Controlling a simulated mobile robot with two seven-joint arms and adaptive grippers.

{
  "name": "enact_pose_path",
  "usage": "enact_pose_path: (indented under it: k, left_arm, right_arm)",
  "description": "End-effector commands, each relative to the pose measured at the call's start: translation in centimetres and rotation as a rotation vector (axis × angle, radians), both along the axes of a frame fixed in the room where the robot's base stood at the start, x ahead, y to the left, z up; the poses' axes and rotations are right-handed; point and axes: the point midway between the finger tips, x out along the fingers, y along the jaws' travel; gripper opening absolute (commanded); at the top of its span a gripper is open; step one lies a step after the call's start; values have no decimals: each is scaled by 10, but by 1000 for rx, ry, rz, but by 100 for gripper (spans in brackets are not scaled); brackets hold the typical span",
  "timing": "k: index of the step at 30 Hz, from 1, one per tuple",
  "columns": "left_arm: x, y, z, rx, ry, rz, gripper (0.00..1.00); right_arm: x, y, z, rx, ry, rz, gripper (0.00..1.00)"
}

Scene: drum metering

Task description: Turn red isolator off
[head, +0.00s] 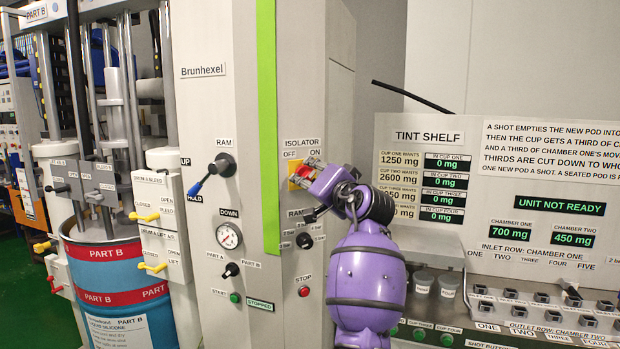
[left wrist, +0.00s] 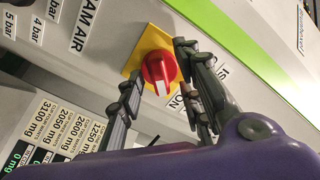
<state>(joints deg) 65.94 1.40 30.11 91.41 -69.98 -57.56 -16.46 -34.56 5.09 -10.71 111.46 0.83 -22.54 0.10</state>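The red isolator knob (head: 303,172) sits on a yellow plate (head: 292,184) on the grey cabinet front, under the ISOLATOR label with OFF and ON marks. In the left wrist view the red knob (left wrist: 160,72) shows a white mark on its lower end in the picture, close to the partly hidden ON label. My left gripper (head: 310,171) is at the knob and partly covers it. In the left wrist view its fingers (left wrist: 158,66) are spread, one on each side of the knob. I cannot tell whether they touch it. My right gripper is not in view.
A red STOP button (head: 304,291), a gauge (head: 229,236) and the RAM lever (head: 213,174) are on the same front. A green strip (head: 267,110) runs down left of the isolator.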

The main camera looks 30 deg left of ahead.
Motion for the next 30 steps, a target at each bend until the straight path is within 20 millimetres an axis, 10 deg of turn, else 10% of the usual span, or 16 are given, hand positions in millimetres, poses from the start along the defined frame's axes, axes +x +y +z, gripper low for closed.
enact_pose_path:
  k: [8, 16, 30]
  left_arm:
    - [2, 2, 0, 0, -1, -1, 33]
    - [1, 2, 0, 0, -1, -1, 0]
    - [2, 2, -1, -38, -62, -1, 0]
  right_arm:
    - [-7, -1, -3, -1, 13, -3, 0]
    - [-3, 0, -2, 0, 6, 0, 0]
    - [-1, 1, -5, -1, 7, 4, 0]
